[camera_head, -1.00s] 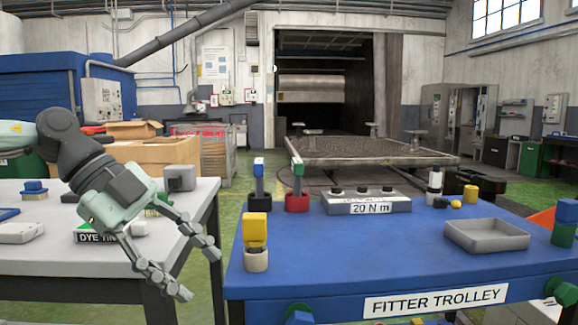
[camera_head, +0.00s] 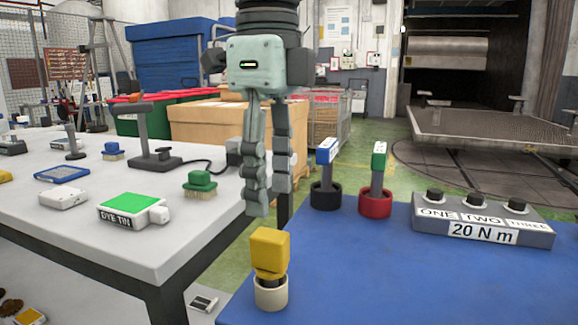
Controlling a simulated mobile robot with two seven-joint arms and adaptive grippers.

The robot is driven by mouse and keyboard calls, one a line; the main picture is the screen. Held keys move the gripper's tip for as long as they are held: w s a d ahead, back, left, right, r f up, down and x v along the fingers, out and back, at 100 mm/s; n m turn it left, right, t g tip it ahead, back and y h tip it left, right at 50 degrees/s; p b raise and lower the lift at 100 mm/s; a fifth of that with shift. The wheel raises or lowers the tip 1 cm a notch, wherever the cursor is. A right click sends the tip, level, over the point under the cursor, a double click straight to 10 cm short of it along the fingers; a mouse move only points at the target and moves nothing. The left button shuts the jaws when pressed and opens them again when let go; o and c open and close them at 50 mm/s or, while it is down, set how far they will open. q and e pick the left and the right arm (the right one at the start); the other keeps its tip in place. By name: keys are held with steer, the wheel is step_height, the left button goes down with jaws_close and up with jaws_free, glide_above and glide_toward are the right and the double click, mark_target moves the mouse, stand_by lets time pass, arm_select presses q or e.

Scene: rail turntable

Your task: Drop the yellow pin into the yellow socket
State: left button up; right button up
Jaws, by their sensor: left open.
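The yellow pin (camera_head: 270,247) has a blocky yellow head and a dark lower part. It stands in a cream cup (camera_head: 271,294) at the blue trolley's left front corner. My left gripper (camera_head: 270,200) hangs fingers down just above the pin's head in the picture. It is open, with a narrow gap between its fingers and nothing between them. I cannot tell how far it is from the pin in depth. I see no yellow socket in the current view. My right gripper is not in view.
A blue-topped pin (camera_head: 326,160) in a black cup and a green-topped pin (camera_head: 377,165) in a red cup stand behind on the trolley (camera_head: 390,280). A grey 20 N m block (camera_head: 484,232) is right. A white table (camera_head: 150,245) with several items is left. The trolley's middle is clear.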

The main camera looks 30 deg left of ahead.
mark_target(270, 234)
arm_select(q)
steer(key=f, duration=0.7)
steer(key=shift+s+f, duration=0.1)
steer(key=shift+s, duration=0.1)
jaws_close()
stand_by(0.5)
